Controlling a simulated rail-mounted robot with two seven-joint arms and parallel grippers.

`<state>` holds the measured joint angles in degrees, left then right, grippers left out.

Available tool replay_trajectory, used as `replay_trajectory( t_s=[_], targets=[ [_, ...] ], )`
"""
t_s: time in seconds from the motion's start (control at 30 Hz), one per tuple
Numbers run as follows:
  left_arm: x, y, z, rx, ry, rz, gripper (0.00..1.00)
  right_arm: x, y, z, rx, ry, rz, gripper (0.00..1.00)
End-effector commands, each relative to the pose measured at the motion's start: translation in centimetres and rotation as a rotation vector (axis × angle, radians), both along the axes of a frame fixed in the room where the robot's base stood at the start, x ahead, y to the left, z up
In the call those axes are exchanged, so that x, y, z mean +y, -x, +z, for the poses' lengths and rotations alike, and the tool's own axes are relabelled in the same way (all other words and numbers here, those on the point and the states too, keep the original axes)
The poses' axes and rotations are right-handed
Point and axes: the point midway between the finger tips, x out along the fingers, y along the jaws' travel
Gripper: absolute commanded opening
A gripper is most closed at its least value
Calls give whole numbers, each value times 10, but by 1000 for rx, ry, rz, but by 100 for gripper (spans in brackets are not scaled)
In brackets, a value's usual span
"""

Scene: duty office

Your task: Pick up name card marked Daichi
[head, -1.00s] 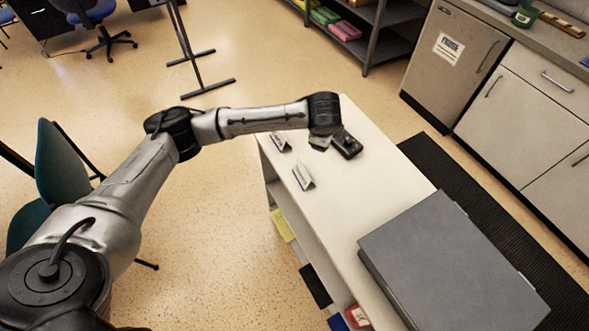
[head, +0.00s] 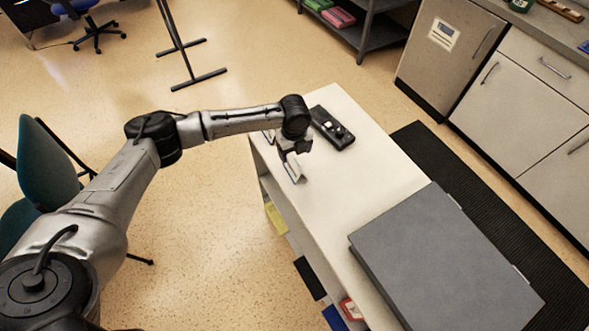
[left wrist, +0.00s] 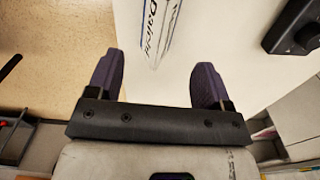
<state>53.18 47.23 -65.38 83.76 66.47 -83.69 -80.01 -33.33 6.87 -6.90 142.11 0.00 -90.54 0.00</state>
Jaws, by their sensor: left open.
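The name card marked Daichi (left wrist: 160,32) shows in the left wrist view, standing folded on the white table top, with its printed face seen at a steep angle. It lies ahead of and between the fingertips of my left gripper (left wrist: 157,72), which is open and empty. In the head view the card (head: 294,172) is partly hidden below my left gripper (head: 293,152). I cannot tell from the head view whether they touch. My right gripper is not in view.
A second card (head: 268,135) is mostly hidden behind my left arm. A black device (head: 332,128) lies close by on the white table (head: 385,175). A large grey case (head: 445,265) covers the near end. A teal chair (head: 45,165) stands at the left.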

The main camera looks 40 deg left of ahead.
Motion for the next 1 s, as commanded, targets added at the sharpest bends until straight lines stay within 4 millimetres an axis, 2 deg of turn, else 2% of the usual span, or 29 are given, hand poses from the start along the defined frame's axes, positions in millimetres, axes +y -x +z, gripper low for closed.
replay_trajectory(
  t_s=[0.03, 0.13, 0.53, 0.83, 1.0],
  targets=[
    [0, 0, -10, 2, -1, 1, 74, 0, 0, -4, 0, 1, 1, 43],
    [0, 0, -21, 0, 0, 1, 74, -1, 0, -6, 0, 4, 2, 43],
    [-1, 1, -40, 0, 0, 1, 74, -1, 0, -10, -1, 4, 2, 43],
    [-3, 3, -77, 1, 0, 2, 74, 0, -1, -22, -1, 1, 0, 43],
    [-3, 3, -85, 0, -1, 1, 74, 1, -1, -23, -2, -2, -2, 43]
  ],
)
